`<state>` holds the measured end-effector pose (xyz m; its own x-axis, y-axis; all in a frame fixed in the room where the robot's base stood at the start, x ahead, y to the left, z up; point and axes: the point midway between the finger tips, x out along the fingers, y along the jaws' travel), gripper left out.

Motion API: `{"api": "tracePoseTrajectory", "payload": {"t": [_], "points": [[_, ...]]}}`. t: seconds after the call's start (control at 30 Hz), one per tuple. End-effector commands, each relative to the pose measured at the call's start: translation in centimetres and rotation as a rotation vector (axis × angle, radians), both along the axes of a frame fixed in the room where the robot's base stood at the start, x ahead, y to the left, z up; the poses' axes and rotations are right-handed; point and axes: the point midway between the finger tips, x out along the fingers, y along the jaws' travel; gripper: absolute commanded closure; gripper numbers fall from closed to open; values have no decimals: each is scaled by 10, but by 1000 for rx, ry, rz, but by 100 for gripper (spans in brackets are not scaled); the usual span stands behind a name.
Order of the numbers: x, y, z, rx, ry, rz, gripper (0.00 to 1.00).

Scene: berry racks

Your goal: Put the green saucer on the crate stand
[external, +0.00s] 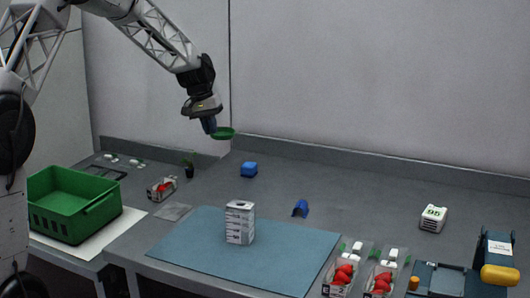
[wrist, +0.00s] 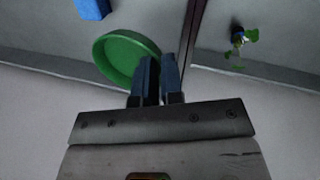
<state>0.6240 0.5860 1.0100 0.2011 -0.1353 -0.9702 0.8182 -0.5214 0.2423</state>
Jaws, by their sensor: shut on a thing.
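The green saucer (external: 226,134) is held high above the back of the table in the external view. In the wrist view the round green saucer (wrist: 124,58) has its right rim at my blue fingers. My gripper (external: 212,131) is shut on that rim; its fingertips also show in the wrist view (wrist: 160,62). A low surface at the left, which looks like the crate stand (external: 112,238), bears a white sheet and a green crate (external: 68,222). The saucer is well apart from it, up and to the right.
A blue-grey mat (external: 260,268) with a white carton (external: 240,222) fills the front middle. A blue block (external: 249,169), a blue arch (external: 300,208) and a small plant (external: 189,165) stand behind. Strawberry punnets (external: 342,275) are front right. The back wall is close behind the saucer.

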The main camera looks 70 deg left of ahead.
Motion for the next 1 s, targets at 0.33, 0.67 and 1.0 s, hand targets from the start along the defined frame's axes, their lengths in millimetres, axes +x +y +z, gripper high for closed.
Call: {"api": "tracePoseTrajectory", "payload": {"t": [0.33,0.67,1.0], "points": [[-66,78,-1,-4,-3,26,100],[-131,140,-2,-7,-9,45,100],[-174,172,-12,-13,-12,56,100]]}}
